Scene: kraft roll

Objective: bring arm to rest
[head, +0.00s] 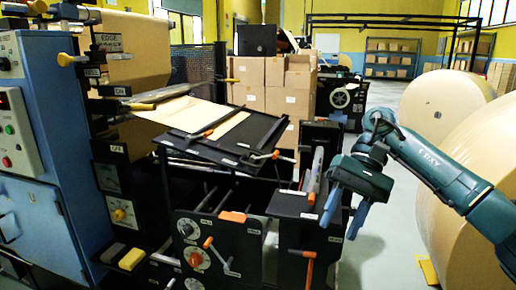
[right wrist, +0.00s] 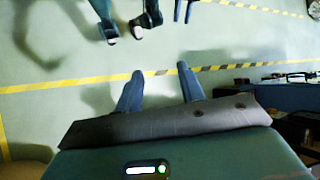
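My right arm comes in from the right edge in the head view, and my right gripper (head: 342,216) hangs with its two blue fingers pointing down. It is just right of the black machine front. In the right wrist view the fingers of my right gripper (right wrist: 158,80) stand apart with nothing between them. Behind them is pale floor with a yellow and black striped line (right wrist: 60,83). My left gripper does not show in the head view. Blue and dark parts at the top of the wrist view are too cropped to name.
The black machine (head: 225,232) with its slanted table and a brown paper sheet (head: 198,116) stands left of the gripper. Large kraft rolls (head: 448,97) stand at the right, beside and behind my right arm. Stacked cartons (head: 287,88) are behind. Some grey floor (head: 385,235) is clear.

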